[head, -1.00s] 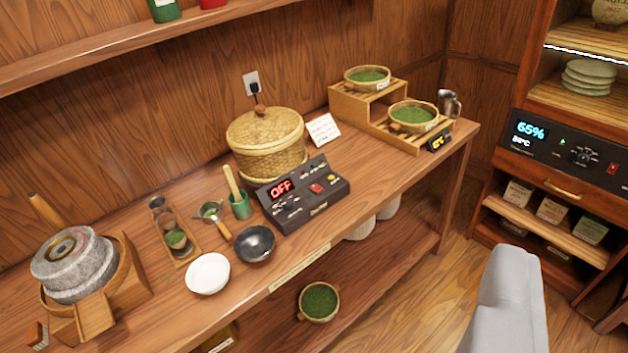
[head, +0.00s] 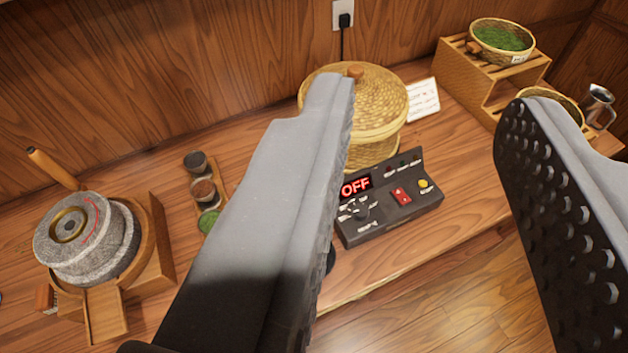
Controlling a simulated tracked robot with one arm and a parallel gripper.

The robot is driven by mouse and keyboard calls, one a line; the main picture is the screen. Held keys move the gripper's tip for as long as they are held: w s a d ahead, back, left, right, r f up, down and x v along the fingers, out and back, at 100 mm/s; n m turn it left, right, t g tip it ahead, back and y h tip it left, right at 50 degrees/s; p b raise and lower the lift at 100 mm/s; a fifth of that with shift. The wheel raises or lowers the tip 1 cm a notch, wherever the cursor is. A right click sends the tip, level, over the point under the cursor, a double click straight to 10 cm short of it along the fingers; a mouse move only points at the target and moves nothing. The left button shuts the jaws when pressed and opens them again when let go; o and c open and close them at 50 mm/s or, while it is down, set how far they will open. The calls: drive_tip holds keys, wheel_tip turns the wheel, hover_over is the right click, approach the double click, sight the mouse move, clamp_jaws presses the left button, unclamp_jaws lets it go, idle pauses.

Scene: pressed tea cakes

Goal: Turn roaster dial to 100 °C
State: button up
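The black control box (head: 395,222) stands on the wooden counter in front of the woven basket. Its red display (head: 356,187) reads OFF. A dark dial (head: 357,210) sits at the left of its face, below the display, with small labels around it that I cannot read. A red switch (head: 401,196) and a yellow button (head: 423,185) are to the right of the dial. My gripper (head: 430,95) is open and empty, its two fingers wide apart in the near view. The box shows between them, apart from both. The left finger hides part of the counter.
A lidded woven basket (head: 385,110) stands behind the box, with a white card (head: 423,100) to its right. A stone mill (head: 82,240) is at the left. A wooden stand (head: 470,75) with green-filled baskets and a metal jug (head: 598,105) are at the right.

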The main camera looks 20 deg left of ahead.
drive_tip(key=shift+w+a, duration=0.2)
drive_tip(key=shift+w, duration=0.25)
drive_tip(key=shift+o, duration=0.4)
drive_tip(key=shift+d+r, duration=0.1)
drive_tip(key=shift+d, duration=0.4)
drive_tip(key=w+d+r+n+t+h+p, duration=0.45)
drive_tip(key=w+r+n, duration=0.55)
drive_tip(key=w+r, duration=0.25)
drive_tip(key=w+a+f+n+g+y+p, duration=0.1)
drive_tip(key=w+a+f+n+y+p, duration=0.2)
drive_tip(key=w+n, duration=0.5)
drive_tip(key=w+a+f+n+y+p, duration=0.1)
drive_tip(key=w+a+f+n+y, duration=0.4)
drive_tip(key=n, duration=0.6)
drive_tip(key=n+g+p, duration=0.5)
drive_tip(key=n+g, duration=1.1)
approach(363, 210)
drive_tip(key=p+x, duration=0.1)
drive_tip(key=x, duration=0.7)
drive_tip(key=shift+a+f, duration=0.1)
drive_tip(key=shift+f, duration=0.15)
